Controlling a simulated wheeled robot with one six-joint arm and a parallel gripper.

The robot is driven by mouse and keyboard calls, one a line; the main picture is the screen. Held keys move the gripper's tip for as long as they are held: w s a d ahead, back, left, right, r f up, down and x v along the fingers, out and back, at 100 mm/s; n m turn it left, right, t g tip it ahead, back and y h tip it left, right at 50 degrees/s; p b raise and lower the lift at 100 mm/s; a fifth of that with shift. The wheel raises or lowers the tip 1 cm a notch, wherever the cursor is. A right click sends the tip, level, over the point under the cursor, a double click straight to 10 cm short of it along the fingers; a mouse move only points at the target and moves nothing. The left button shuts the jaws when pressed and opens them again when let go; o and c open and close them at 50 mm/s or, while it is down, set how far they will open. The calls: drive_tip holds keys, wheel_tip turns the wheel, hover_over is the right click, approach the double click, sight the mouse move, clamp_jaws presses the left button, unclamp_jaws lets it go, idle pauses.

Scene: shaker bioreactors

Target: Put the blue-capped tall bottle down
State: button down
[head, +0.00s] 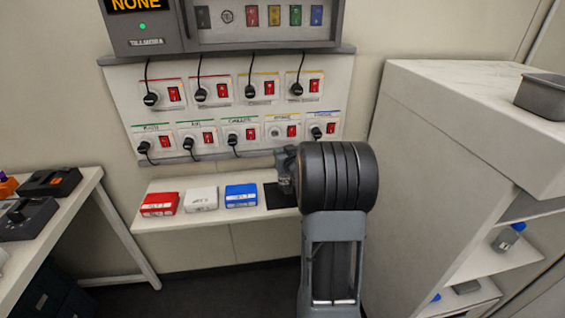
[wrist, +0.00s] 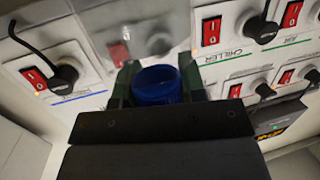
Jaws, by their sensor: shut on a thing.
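My gripper (wrist: 158,88) is shut on the blue-capped tall bottle; its blue cap (wrist: 158,84) shows between the two fingers in the wrist view. The rest of the bottle is hidden there by the cap and my gripper. In the head view my gripper (head: 287,170) is above the right end of the narrow wall shelf, over a black mat (head: 280,195), and my own arm hides much of it. I cannot tell whether the bottle touches the mat.
The shelf (head: 222,217) holds a red box (head: 160,203), a white box (head: 202,199) and a blue box (head: 241,195). A panel of plugs and red switches (head: 225,112) is behind it. A white cabinet (head: 425,130) stands at right, and another blue-capped bottle (head: 508,238) lies inside.

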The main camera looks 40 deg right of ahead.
drive_tip(key=shift+w+f, duration=0.25)
drive_tip(key=shift+f, duration=1.55)
drive_tip(key=shift+f+b, duration=0.3)
drive_tip(key=shift+b, duration=0.15)
drive_tip(key=c, duration=0.7)
unclamp_jaws()
drive_tip(key=shift+r, duration=0.1)
